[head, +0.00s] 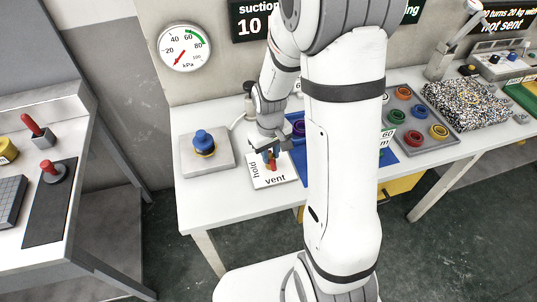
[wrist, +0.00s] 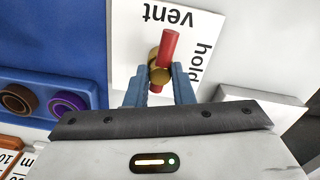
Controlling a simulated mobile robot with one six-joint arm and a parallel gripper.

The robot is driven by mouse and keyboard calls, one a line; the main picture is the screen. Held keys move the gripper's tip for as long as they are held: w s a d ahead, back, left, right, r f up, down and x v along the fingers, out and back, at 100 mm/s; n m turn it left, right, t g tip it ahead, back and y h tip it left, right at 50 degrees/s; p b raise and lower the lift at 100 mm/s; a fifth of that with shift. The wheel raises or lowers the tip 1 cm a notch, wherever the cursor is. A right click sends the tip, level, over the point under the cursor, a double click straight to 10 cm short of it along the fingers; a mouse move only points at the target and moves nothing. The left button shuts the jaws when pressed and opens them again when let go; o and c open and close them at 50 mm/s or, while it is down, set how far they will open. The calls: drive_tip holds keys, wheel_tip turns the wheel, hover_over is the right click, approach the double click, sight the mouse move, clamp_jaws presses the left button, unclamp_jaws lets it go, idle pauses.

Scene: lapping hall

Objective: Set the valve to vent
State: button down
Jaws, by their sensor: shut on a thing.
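The valve sits on a white plate (head: 262,183) on the table, lettered "hold" on its left and "vent" at its front. Its red handle (wrist: 170,45) and brass hub (wrist: 159,72) show in the wrist view. The handle's long red end points toward "vent", slightly tilted. In the head view the red handle (head: 271,167) shows just below my gripper (head: 270,154). My gripper's blue fingers, also in the wrist view (wrist: 160,85), stand on both sides of the valve's hub and near end, shut on it. The fingers partly hide the near end of the handle.
A round gauge (head: 184,47) on the wall has its red needle near zero. A grey block with a blue knob (head: 204,141) stands left of the plate. A blue mat with rings (head: 299,130) lies to the right, partly hidden by my arm. A grey ring tray (head: 417,128) is farther right.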

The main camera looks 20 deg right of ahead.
sight(270, 155)
drive_tip(key=c, duration=2.2)
unclamp_jaws()
drive_tip(key=shift+w+r+n, duration=0.1)
drive_tip(key=shift+w+n, duration=0.1)
drive_tip(key=shift+n, duration=1)
drive_tip(key=c, duration=2.2)
unclamp_jaws()
drive_tip(key=c, duration=2.2)
unclamp_jaws()
drive_tip(key=c, duration=1.2)
unclamp_jaws()
drive_tip(key=shift+s, duration=0.1)
wheel_tip(270, 155, up, 7)
drive_tip(key=shift+a+r, duration=0.1)
drive_tip(key=shift+r, duration=0.25)
